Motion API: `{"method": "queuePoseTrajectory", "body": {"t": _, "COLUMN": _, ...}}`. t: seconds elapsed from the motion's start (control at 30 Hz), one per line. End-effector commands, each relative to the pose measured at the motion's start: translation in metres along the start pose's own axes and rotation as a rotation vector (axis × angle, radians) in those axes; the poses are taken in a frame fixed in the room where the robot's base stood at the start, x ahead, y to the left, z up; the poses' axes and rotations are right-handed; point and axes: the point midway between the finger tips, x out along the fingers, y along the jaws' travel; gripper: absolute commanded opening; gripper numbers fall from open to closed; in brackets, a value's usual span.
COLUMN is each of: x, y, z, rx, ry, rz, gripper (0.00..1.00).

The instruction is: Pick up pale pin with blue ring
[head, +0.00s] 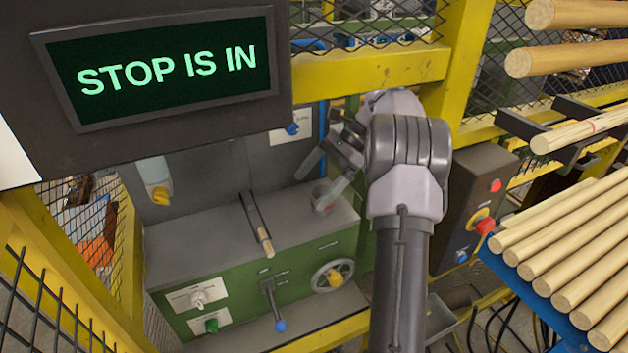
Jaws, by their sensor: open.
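A short pale wooden pin (265,240) lies in a dark slotted channel on top of the grey and green machine (190,247). No blue ring can be made out on it at this size. My gripper (311,190) is to the right of the pin and above the machine top, with its two fingers apart. One finger overlaps a small grey and red thing (323,196), perhaps a cup, that is partly hidden. I cannot tell whether they touch. Nothing shows held between the fingers.
A screen (160,70) reads "STOP IS IN". A dark control box (478,205) with red buttons stands right of my arm. Pale rods lie on a blue stand (515,275) at the right. Yellow rails (370,68) and mesh enclose the machine. Knobs and a blue-tipped lever (274,305) project from its front.

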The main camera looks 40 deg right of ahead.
Motion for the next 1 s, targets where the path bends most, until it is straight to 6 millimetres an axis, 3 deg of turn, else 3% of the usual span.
{"method": "queuePoseTrajectory", "body": {"t": 0.4, "x": 0.008, "y": 0.0, "z": 0.002, "rx": -0.002, "ry": 0.067, "rz": 0.001, "gripper": 1.0}}
{"method": "queuePoseTrajectory", "body": {"t": 0.47, "x": 0.02, "y": 0.001, "z": 0.002, "rx": -0.002, "ry": 0.065, "rz": 0.003, "gripper": 1.0}}
{"method": "queuePoseTrajectory", "body": {"t": 0.7, "x": 0.09, "y": 0.001, "z": -0.003, "rx": -0.001, "ry": 0.065, "rz": 0.002, "gripper": 1.0}}
{"method": "queuePoseTrajectory", "body": {"t": 0.93, "x": 0.121, "y": 0.001, "z": -0.002, "rx": 0.0, "ry": 0.065, "rz": 0.001, "gripper": 1.0}}
{"method": "queuePoseTrajectory", "body": {"t": 1.0, "x": 0.137, "y": 0.001, "z": -0.004, "rx": -0.001, "ry": 0.064, "rz": 0.002, "gripper": 1.0}}
